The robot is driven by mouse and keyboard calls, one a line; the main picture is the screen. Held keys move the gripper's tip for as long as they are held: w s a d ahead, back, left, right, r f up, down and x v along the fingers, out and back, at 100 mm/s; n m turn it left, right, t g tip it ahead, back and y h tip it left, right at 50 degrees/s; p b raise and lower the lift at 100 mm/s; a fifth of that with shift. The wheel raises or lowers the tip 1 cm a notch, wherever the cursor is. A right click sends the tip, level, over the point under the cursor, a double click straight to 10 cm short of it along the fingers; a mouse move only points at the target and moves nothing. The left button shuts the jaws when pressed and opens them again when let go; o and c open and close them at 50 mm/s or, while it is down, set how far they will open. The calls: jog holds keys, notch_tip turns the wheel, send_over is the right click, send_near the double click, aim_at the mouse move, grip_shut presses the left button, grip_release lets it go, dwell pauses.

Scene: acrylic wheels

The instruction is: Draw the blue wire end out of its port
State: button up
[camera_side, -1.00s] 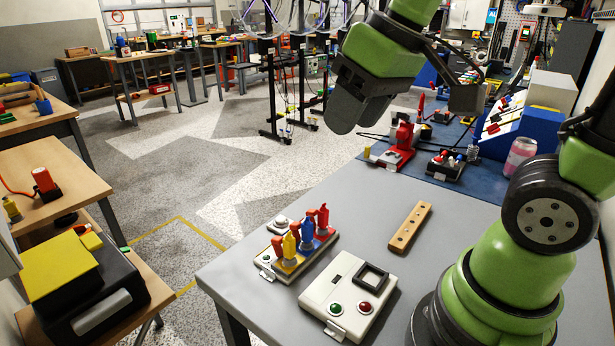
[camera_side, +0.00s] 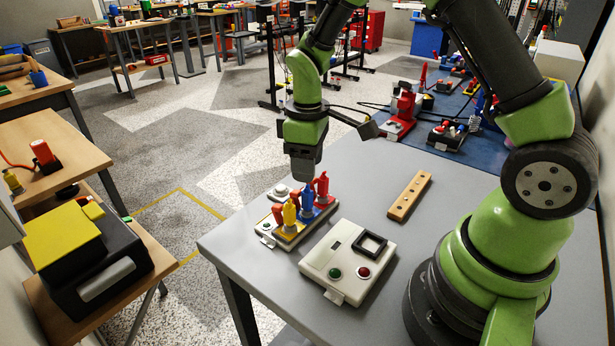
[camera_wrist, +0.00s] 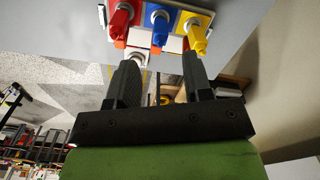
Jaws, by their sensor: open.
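The blue wire end (camera_side: 307,207) stands upright in its port on a small panel (camera_side: 283,241), between a red wire end (camera_side: 322,187) and a yellow one (camera_side: 290,213). In the wrist view the blue wire end (camera_wrist: 159,30) is in the middle, red (camera_wrist: 121,20) to its left and yellow (camera_wrist: 197,34) to its right. My gripper (camera_side: 303,172) hangs just above and behind the panel, apart from the wire ends. Its two fingers (camera_wrist: 158,75) are spread with nothing between them, pointing toward the blue wire end.
A white box with green and red buttons (camera_side: 334,290) lies beside the panel. A wooden strip with holes (camera_side: 410,196) lies to the right. A red device (camera_side: 400,115) is at the back. The grey tabletop (camera_side: 370,220) is clear between these.

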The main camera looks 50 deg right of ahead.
aim_at(308, 188)
notch_tip(308, 188, down, 5)
dwell(0.3)
jog(key=shift+r, duration=0.1)
grip_shut()
